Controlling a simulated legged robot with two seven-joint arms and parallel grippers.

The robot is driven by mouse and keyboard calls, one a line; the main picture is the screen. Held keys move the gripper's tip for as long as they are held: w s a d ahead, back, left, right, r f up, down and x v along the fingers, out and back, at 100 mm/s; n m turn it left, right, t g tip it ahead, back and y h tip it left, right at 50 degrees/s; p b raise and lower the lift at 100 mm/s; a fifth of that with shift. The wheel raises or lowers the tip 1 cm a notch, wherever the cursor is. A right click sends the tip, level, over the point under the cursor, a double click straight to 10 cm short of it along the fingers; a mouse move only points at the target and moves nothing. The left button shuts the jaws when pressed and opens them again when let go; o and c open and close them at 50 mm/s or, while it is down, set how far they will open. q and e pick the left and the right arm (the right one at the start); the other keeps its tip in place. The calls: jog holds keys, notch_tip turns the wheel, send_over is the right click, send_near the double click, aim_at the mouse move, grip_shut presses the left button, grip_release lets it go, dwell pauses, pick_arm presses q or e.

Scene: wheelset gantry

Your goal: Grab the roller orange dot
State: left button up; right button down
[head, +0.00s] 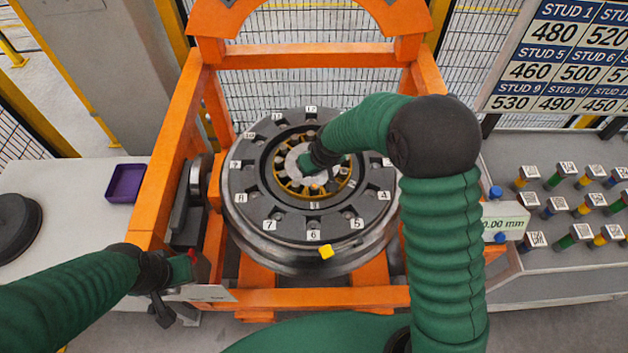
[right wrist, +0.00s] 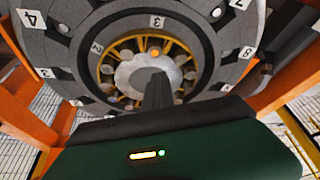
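The wheel (head: 312,235) is a dark disc with numbered plates inside the orange gantry. At its centre is a ring of rollers in a yellow cage (right wrist: 186,48). A roller with an orange dot (right wrist: 155,51) shows at the ring's edge in the right wrist view, just beyond the fingertip. My right gripper (right wrist: 157,82) reaches over the pale hub (right wrist: 135,74); it appears as one narrow dark shape, so its opening is unclear. In the head view its arm covers part of the ring. My left gripper (head: 160,309) is low at the left, away from the wheel, its opening unclear.
The orange gantry frame (head: 315,297) surrounds the wheel. A purple tray (head: 126,184) stands on the left table. Several coloured studs (head: 556,177) stand on the right table beneath a number board (head: 565,60).

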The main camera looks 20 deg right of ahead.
jog(key=shift+s+a+r, duration=0.15)
jog(key=shift+s+r, duration=0.05)
jog(key=shift+r, duration=0.35)
jog(key=shift+s+a+r, duration=0.15)
jog(key=shift+r, duration=0.4)
jog(key=c, duration=2.1)
grip_release()
jog(key=shift+w+a+f, duration=0.15)
jog(key=shift+w, duration=0.15)
jog(key=shift+o, duration=1.3)
jog(key=shift+w, duration=0.1)
jog(key=o, duration=1)
jog(key=shift+s+d, duration=0.2)
jog(key=shift+d, duration=0.15)
jog(key=shift+c, duration=0.2)
jog(key=o, duration=0.4)
jog(key=shift+o, duration=0.2)
jog(key=shift+w+a, duration=0.15)
jog(key=shift+a, duration=0.05)
